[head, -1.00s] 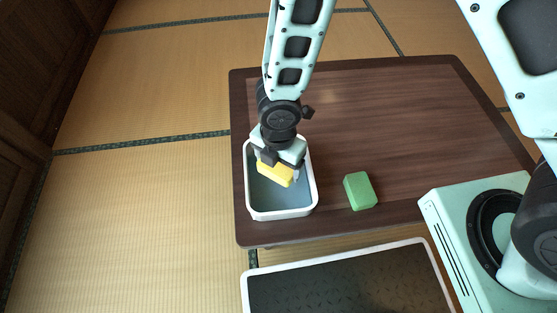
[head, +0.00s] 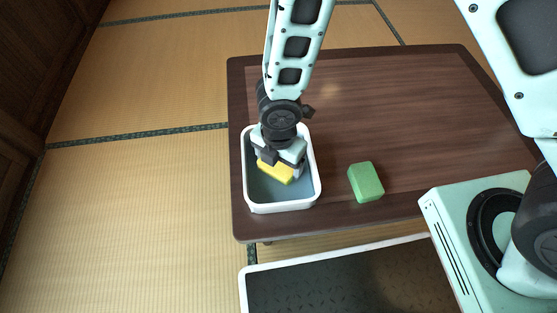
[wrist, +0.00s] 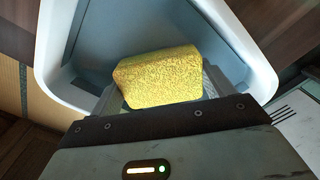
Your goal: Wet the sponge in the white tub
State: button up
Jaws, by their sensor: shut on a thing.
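The white tub (head: 283,206) stands on the left end of the low dark table, with a grey-blue inside. A yellow sponge (head: 275,172) is in my gripper (head: 279,167), inside the tub's rim as seen from the head. In the wrist view the yellow sponge (wrist: 160,78) sits between the fingers, with the tub (wrist: 52,62) around and below it. My gripper is shut on the sponge. Whether the sponge touches the tub's bottom or any water, I cannot tell. My wrist hides the far part of the tub.
A green block (head: 366,182) lies on the dark table (head: 400,110), right of the tub. The table's right and back parts are clear. Tatami floor (head: 130,190) lies open to the left. A dark wooden wall (head: 40,60) stands at far left.

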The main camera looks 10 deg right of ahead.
jog(key=shift+f+b, duration=0.3)
jog(key=shift+f, duration=0.3)
dwell(1.6)
jog(key=shift+r, duration=0.1)
notch_tip(320, 180, up, 7)
jog(key=p, duration=0.6)
jog(key=shift+p, duration=0.4)
